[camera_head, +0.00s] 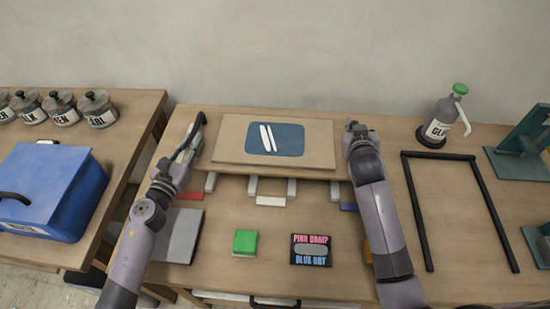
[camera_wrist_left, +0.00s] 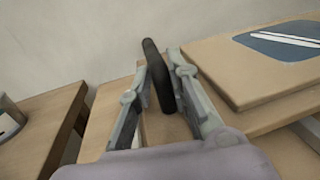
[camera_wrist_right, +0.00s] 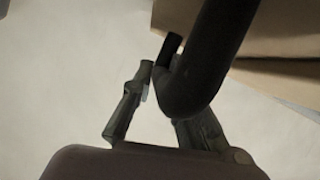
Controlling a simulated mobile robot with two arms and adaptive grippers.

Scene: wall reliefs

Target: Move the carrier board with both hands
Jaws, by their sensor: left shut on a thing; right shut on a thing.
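The tan carrier board (camera_head: 322,140) lies roughly level toward the wall, over several short grey supports (camera_head: 252,186). I cannot tell whether it touches them. A blue panel (camera_head: 290,140) with two white strips (camera_head: 267,138) lies on it. My left gripper (camera_head: 191,143) is shut on the black handle (camera_head: 199,121) at the board's left side; the handle passes between its fingers in the left wrist view (camera_wrist_left: 158,75). My right gripper (camera_head: 354,130) is at the right edge, shut on the dark handle (camera_wrist_right: 205,60), seen close up in the right wrist view.
A green block (camera_head: 245,242), a lettered black card (camera_head: 311,250) and a grey plate (camera_head: 180,237) lie nearer me. A black frame (camera_head: 484,205) and a grey bottle (camera_head: 440,118) are on the right. Jars (camera_head: 98,108) and a blue box (camera_head: 50,190) stand on the left table.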

